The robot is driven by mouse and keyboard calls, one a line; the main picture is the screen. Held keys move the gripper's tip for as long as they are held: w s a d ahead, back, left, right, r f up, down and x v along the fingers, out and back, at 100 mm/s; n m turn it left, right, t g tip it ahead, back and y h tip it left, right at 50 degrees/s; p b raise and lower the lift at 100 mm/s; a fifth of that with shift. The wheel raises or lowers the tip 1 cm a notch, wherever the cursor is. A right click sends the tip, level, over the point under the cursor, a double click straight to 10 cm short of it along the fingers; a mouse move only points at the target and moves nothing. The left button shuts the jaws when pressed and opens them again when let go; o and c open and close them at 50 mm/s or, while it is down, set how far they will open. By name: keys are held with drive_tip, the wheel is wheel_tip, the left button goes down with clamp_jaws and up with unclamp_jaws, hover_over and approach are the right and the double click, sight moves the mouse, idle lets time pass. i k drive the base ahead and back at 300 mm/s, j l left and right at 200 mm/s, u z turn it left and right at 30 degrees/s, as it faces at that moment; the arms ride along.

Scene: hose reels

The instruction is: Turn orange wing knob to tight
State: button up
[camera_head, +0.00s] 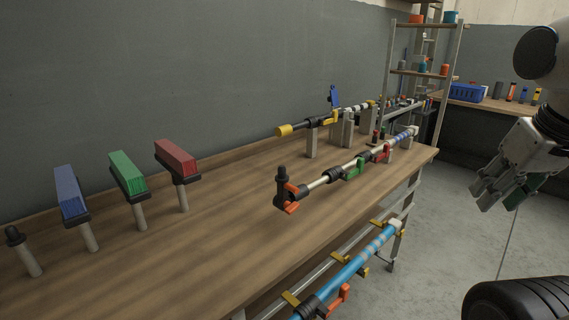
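An orange wing knob (292,207) sits on a black fitting (281,190) at the near end of a light pipe on the wooden bench. One orange wing points up-right and the other down-right. The marking for tight is too small to tell. My gripper (487,196) hangs in the air at the far right, well away from the knob and beyond the bench's right edge, its fingers pointing down-left. I cannot tell how wide its fingers stand or what lies between them.
A green lever (354,170) and a red lever (382,153) sit farther along the same pipe. A yellow-ended pipe (285,130) runs behind it. A blue pipe (361,262) with an orange lever (338,301) runs below the bench edge. Colored blocks stand on posts at left.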

sight(290, 207)
drive_tip(key=i+l+u, duration=0.2)
drive_tip(key=l+u, duration=0.15)
drive_tip(key=i+l+u, duration=0.1)
drive_tip(key=l+u, duration=0.65)
drive_tip(key=i+l+u, duration=0.35)
drive_tip(key=k+l, duration=0.05)
drive_tip(key=k, duration=0.05)
